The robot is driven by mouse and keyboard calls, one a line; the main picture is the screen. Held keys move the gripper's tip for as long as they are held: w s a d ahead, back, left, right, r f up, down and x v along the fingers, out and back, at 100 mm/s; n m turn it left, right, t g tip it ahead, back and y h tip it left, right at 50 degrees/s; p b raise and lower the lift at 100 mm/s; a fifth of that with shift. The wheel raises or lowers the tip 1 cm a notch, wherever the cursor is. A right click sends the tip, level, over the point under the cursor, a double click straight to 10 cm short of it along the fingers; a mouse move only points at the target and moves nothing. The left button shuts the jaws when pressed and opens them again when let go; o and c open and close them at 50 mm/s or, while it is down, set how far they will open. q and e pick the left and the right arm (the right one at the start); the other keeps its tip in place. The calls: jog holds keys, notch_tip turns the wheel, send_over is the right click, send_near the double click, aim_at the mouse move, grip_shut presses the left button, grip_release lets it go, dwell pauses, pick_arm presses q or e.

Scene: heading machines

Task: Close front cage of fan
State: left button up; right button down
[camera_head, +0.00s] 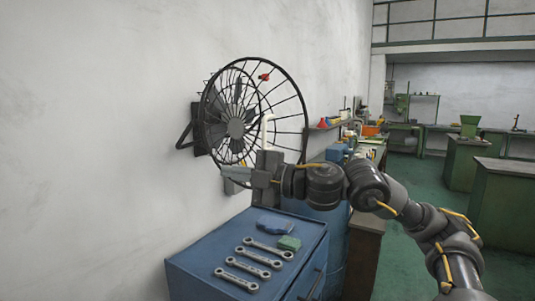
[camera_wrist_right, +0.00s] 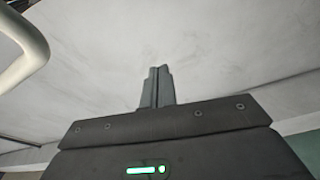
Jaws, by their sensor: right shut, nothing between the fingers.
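The black wire fan (camera_head: 236,128) is mounted on the left wall. Its round front cage (camera_head: 306,125) stands swung out at an angle from the fan body, so it is open. A red piece (camera_head: 263,77) sits near the top of the cage, and a white handle (camera_head: 267,130) stands upright on it. My right gripper (camera_head: 232,172) is shut and empty, below the hub and pointing left toward the wall. Its closed fingers also show in the right wrist view (camera_wrist_right: 156,86), with a white curved bar (camera_wrist_right: 22,45) at the upper left. My left gripper is not in view.
A blue cabinet (camera_head: 205,257) below holds several wrenches (camera_head: 255,258), a blue cloth (camera_head: 275,225) and a green item (camera_head: 289,243). A cluttered bench lies behind my right arm. Green floor (camera_head: 425,185) is open at the right.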

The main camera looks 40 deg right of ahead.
aim_at(269, 136)
jog(key=s+d+r+h, duration=0.1)
jog(key=s+d+r, duration=0.3)
jog(key=s, duration=0.2)
jog(key=s+d+r+h, duration=0.1)
jog(key=s+d+r, duration=0.2)
jog(key=s, duration=0.3)
jog(key=w+a+n+p, duration=0.1)
jog(key=w+a+p, duration=0.3)
jog(key=w, duration=0.6)
jog(key=shift+t, duration=0.5)
jog(key=d, duration=0.2)
jog(key=s+d, duration=0.1)
jog(key=d, duration=0.1)
jog(key=shift+d+r, duration=0.2)
jog(key=shift+d, duration=0.1)
jog(key=shift+w+d, duration=0.1)
jog(key=shift+w, duration=0.1)
